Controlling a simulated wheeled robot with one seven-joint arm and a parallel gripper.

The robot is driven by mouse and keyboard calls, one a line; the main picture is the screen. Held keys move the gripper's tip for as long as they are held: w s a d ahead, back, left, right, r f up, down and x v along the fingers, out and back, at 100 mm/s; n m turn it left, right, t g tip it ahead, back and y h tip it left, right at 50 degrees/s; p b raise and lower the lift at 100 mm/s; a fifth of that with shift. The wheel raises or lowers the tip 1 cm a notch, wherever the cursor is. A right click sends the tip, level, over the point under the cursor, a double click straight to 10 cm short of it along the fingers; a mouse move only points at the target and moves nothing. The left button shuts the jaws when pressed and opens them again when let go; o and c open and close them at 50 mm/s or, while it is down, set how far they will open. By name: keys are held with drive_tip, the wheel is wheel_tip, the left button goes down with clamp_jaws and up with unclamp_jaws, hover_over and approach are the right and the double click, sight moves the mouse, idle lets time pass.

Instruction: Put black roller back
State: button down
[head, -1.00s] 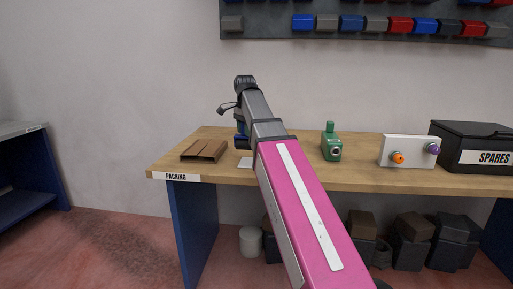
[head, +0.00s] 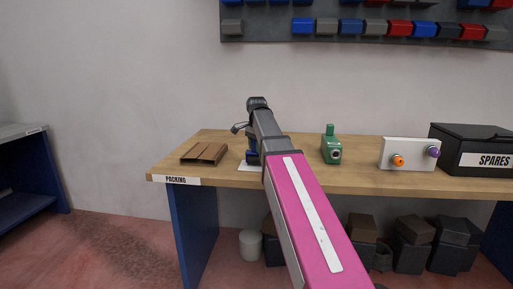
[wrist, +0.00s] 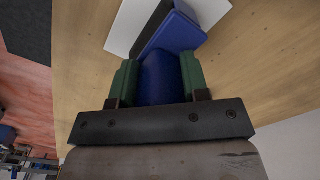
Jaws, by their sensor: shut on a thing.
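My gripper (wrist: 160,80) has its two green fingers shut on a blue thing (wrist: 164,72), one finger against each side. A black strip (wrist: 153,28) runs along the left of its far end; I cannot tell whether this is the black roller. The blue end is over or on a white sheet (wrist: 128,24) on the bench; contact is unclear. In the head view the blue thing (head: 251,149) shows just left of my arm, above the white sheet (head: 246,167). My arm hides most of the gripper there.
To the right are a green device (head: 331,148), a white block (head: 410,155) with orange and purple knobs, and a black SPARES box (head: 470,150). Bench space between cardboard and sheet is clear.

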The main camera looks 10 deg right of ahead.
drive_tip(key=shift+f, duration=0.15)
drive_tip(key=c, duration=0.6)
unclamp_jaws()
